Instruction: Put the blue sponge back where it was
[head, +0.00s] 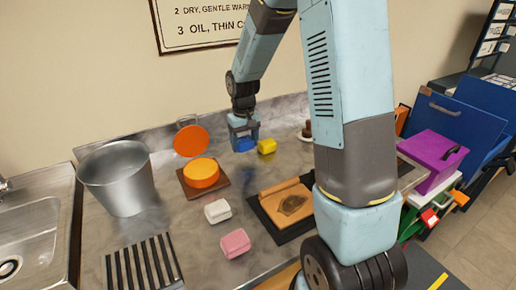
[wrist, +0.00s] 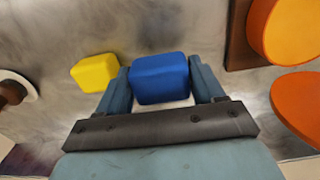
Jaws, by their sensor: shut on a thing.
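The blue sponge (wrist: 160,79) is a small rounded block between the two fingers of my gripper (wrist: 162,82) in the wrist view. My gripper is shut on it. In the head view my gripper (head: 244,141) points down over the back part of the metal counter, and part of the blue sponge (head: 245,146) shows under it. A yellow sponge (head: 267,146) lies just to the right of it. The yellow sponge also shows at the left in the wrist view (wrist: 95,73). I cannot tell whether the blue sponge touches the counter.
An orange round tin (head: 201,173) on a brown board and an orange disc (head: 191,141) stand left of my gripper. A white sponge (head: 218,211) and a pink sponge (head: 235,243) lie nearer. A metal bucket (head: 117,178) stands left; a leather piece (head: 287,204) lies right.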

